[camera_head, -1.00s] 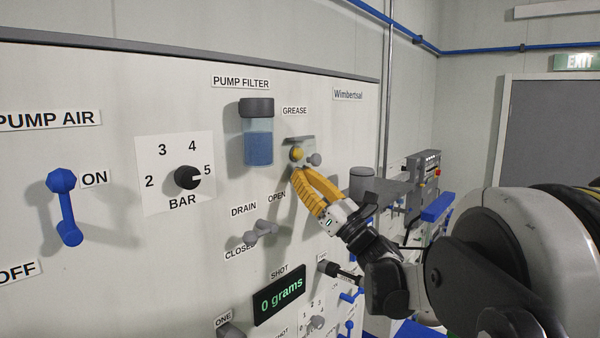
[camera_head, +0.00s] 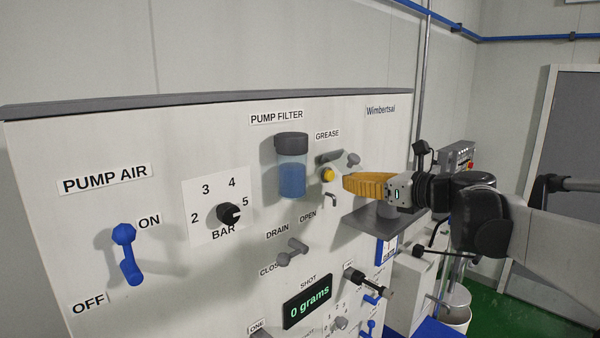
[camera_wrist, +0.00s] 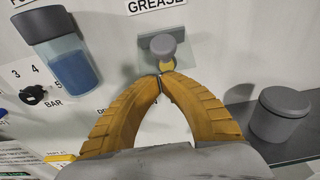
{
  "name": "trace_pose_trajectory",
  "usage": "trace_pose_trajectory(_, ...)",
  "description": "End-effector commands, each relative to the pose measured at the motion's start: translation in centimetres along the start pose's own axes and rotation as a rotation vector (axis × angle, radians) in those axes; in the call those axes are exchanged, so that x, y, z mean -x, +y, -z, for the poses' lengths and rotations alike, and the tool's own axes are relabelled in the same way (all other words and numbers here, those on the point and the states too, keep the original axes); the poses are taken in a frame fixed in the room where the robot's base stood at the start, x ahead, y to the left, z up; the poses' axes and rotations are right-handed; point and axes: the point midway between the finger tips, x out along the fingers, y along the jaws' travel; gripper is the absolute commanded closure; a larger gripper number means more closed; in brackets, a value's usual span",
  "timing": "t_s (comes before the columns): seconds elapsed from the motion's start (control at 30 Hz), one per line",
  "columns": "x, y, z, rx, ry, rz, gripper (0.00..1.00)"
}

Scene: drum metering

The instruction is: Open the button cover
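The grey button cover (camera_head: 331,158) under the GREASE label has a round grey knob (camera_head: 353,160) and stands out from the panel. The yellow button (camera_head: 328,174) shows beneath it. My gripper (camera_head: 344,181) has yellow-orange fingers and is just right of the button, below the knob. In the wrist view the fingertips of my gripper (camera_wrist: 160,76) meet with nothing visible between them. They appear just below the knob (camera_wrist: 163,45) and overlap the lower edge of the button (camera_wrist: 167,65). Whether they touch the cover or button I cannot tell.
The pump filter (camera_head: 292,165) hangs left of the cover. A grey drain lever (camera_head: 292,250) is below it. A grey shelf (camera_head: 372,222) juts out beneath my gripper, with a grey cylinder (camera_wrist: 280,115) on it. The BAR dial (camera_head: 230,213) and blue air lever (camera_head: 127,255) are farther left.

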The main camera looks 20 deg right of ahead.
Motion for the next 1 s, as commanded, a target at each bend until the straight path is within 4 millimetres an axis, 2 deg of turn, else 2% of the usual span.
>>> trace_pose_trajectory(0.03,0.2,0.0,-0.7,0.001,0.013,0.0,1.0)
trace_pose_trajectory(0.5,1.1,0.0,-2.9,0.001,0.006,-0.001,1.0)
trace_pose_trajectory(1.0,1.1,0.0,-3.5,0.001,0.005,-0.001,1.0)
